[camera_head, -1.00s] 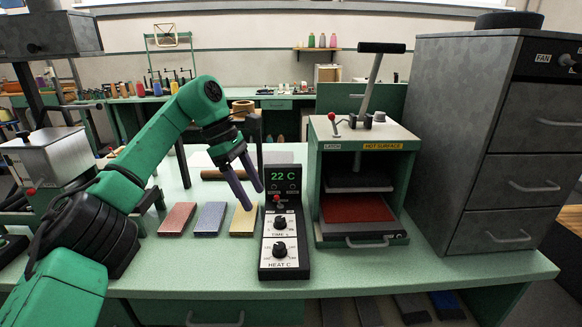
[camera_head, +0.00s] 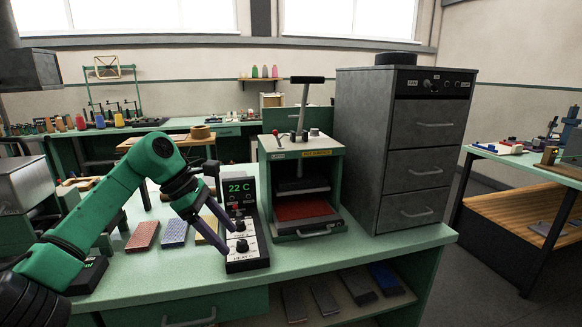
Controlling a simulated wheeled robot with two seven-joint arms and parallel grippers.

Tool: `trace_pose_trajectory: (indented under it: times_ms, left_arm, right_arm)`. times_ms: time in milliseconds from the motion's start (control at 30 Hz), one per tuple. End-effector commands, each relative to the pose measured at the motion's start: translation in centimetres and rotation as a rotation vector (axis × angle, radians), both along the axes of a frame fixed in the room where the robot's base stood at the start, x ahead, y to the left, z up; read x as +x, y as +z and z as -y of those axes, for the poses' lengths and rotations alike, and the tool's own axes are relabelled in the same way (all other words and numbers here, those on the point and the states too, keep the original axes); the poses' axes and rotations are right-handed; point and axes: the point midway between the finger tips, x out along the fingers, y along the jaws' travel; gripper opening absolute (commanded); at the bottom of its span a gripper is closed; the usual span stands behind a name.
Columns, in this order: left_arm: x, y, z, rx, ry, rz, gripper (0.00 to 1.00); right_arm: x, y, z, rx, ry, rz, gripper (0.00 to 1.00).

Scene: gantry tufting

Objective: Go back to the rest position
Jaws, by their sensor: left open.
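My left gripper (camera_head: 214,231) is open and empty, with its two dark prongs pointing down over the bench. It shows in front of the left edge of the control box (camera_head: 245,258), which reads 22 C; I cannot tell whether they touch. My green left arm comes in from the left edge. Three blocks lie on the bench to the left of the control box: red (camera_head: 142,236), blue (camera_head: 174,232) and yellow (camera_head: 207,229). The yellow block is partly behind the gripper. My right gripper is not in view.
A green heat press (camera_head: 270,190) with an upright handle stands right of the control box. A grey drawer cabinet (camera_head: 362,150) stands beside it. The green bench (camera_head: 150,280) has clear room at its front. Another table (camera_head: 520,165) stands at the right.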

Motion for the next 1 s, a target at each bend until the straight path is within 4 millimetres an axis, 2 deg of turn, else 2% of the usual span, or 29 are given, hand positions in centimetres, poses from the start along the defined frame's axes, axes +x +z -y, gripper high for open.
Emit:
trace_pose_trajectory:
  times_ms: [167, 300, 400, 467, 500, 567, 600, 667, 700, 767, 800, 867, 900, 1000]
  left_arm:
    - [0.8, -1.4, 5.7, -0.174, 0.023, 0.037, 0.73]
    - [1.0, -1.6, 12.0, -0.431, 0.093, 0.038, 0.73]
    - [0.7, -0.3, 16.5, -0.709, 0.206, -0.015, 0.73]
    - [0.5, 1.1, 18.4, -0.922, 0.319, -0.09, 0.73]
    - [0.6, 2.2, 18.9, -1.083, 0.423, -0.164, 0.73]
    - [1.3, 3.6, 17.9, -1.337, 0.623, -0.314, 0.73]
    - [1.9, 3.8, 16.2, -1.499, 0.78, -0.433, 0.73]
    - [3.0, 2.6, 12.3, -1.716, 1.04, -0.631, 0.73]
    - [3.4, 0.7, 9.3, -1.841, 1.232, -0.771, 0.73]
    - [3.2, -3.1, 5.0, -1.983, 1.515, -0.963, 0.73]
    - [2.5, -6.0, 2.5, -2.048, 1.692, -1.075, 0.73]
    - [0.8, -10.5, -0.6, -2.112, 1.956, -1.225, 0.73]
    - [-0.8, -13.3, -2.3, 1.949, -1.936, 1.197, 0.73]
    - [-5.3, -19.1, -5.1, 1.592, -1.858, 1.092, 0.73]
  right_arm:
    - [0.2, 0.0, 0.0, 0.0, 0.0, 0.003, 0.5]
    - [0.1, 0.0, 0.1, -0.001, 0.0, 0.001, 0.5]
    - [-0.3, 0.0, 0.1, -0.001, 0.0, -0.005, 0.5]
    - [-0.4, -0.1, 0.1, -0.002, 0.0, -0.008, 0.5]
    - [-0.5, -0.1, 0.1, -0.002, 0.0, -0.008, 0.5]
    - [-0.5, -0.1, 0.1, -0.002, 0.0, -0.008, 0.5]
    - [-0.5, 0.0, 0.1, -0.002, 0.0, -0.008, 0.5]
    - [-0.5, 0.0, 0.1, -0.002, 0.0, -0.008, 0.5]
    - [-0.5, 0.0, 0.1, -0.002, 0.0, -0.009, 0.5]
    - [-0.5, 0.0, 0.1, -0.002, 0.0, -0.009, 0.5]
    - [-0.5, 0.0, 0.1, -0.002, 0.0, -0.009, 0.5]
    - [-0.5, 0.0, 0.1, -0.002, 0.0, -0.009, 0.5]
    - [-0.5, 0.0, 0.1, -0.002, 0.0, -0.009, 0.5]
    - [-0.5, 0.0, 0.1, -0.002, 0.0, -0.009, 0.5]
